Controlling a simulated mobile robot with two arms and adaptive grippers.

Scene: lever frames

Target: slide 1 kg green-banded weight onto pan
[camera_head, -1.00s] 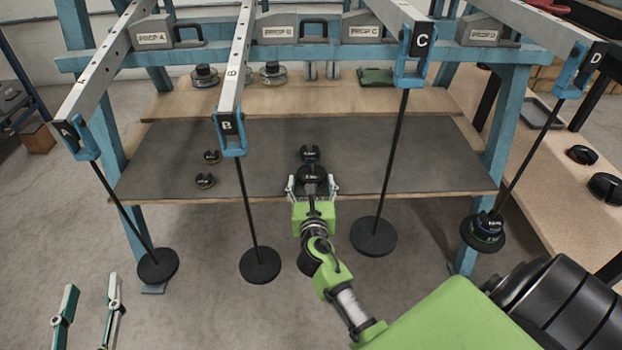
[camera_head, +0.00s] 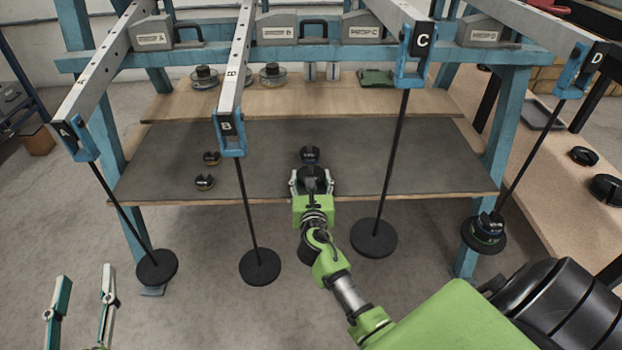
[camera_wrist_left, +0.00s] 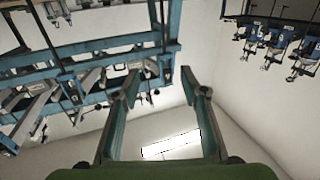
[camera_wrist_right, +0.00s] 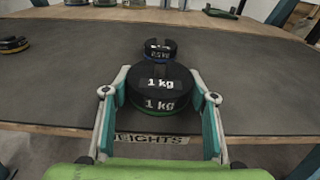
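The black 1 kg weight (camera_wrist_right: 162,90) shows a green band at its edge and sits on the dark shelf mat; in the head view it is the dark disc (camera_head: 312,174) near the front edge. My right gripper (camera_head: 311,181) has its fingers on both sides of this weight, close against it in the right wrist view (camera_wrist_right: 159,82). The weight's far side is hidden. Round black pans hang on rods from beams A (camera_head: 157,267), B (camera_head: 260,266), C (camera_head: 373,238) and D (camera_head: 483,234). My left gripper (camera_head: 85,272) is open and empty, low at the left.
A blue-banded weight (camera_wrist_right: 160,50) stands just behind the green-banded one. Two small weights (camera_head: 211,158) (camera_head: 204,182) lie at the left of the mat (camera_head: 260,150). Pan D holds a weight (camera_head: 488,226). The rods of B and C hang before the shelf, either side of my right gripper.

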